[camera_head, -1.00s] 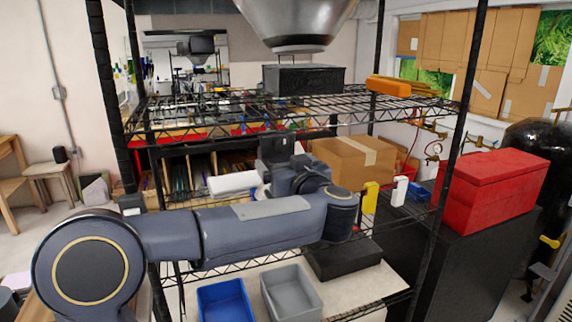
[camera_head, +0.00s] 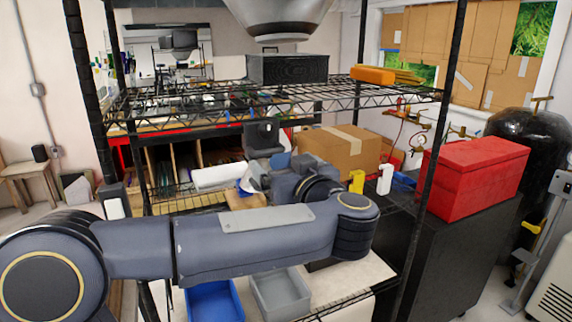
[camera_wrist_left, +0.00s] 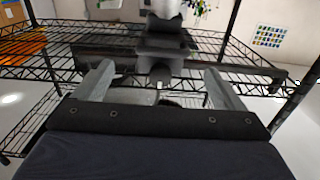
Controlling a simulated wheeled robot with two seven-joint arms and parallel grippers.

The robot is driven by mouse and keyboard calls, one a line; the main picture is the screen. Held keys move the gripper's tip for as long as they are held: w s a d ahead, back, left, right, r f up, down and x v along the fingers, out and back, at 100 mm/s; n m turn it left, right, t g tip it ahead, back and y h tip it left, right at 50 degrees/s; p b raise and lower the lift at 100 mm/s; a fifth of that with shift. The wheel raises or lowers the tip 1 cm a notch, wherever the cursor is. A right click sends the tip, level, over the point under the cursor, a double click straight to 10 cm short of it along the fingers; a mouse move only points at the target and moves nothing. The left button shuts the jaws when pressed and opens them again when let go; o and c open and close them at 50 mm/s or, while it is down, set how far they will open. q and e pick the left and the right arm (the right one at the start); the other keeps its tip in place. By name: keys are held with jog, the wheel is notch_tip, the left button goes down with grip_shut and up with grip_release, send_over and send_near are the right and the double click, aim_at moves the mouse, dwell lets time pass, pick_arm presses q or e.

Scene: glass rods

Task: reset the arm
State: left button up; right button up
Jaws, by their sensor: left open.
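My left arm comes in from the left of the head view, bends at a rounded joint in the middle and folds back toward the wire shelf rack (camera_head: 290,98). The left gripper's fingers are hard to make out there, behind the forearm. In the left wrist view my left gripper (camera_wrist_left: 158,72) shows two grey fingers spread wide apart, with nothing held between them. Black wire shelves (camera_wrist_left: 60,62) show beyond the fingers. My right gripper is in neither current view.
A blue bin (camera_head: 213,302) and a grey bin (camera_head: 281,292) stand low, below my arm. A cardboard box (camera_head: 338,150) and a red toolbox (camera_head: 472,178) are to the right. A black box (camera_head: 287,69) and an orange item (camera_head: 372,75) sit on the upper shelf.

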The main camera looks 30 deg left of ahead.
pick_arm(q)
jog(key=shift+r, duration=0.1)
jog(key=s+d+f+m+t+h, duration=0.1)
jog(key=d+m+t+h, duration=0.1)
jog(key=m+t+h, duration=0.35)
jog(key=s+d+m+t+h, duration=0.2)
jog(key=d+m+h, duration=0.1)
jog(key=h, duration=0.6)
jog(key=s+f+g+h, duration=0.3)
jog(key=s+f+g, duration=1)
jog(key=s+f, duration=0.9)
notch_tip(320, 180, down, 4)
jog(key=shift+s+f+g, duration=0.1)
jog(key=shift+s+g, duration=0.1)
jog(key=shift+g, duration=0.15)
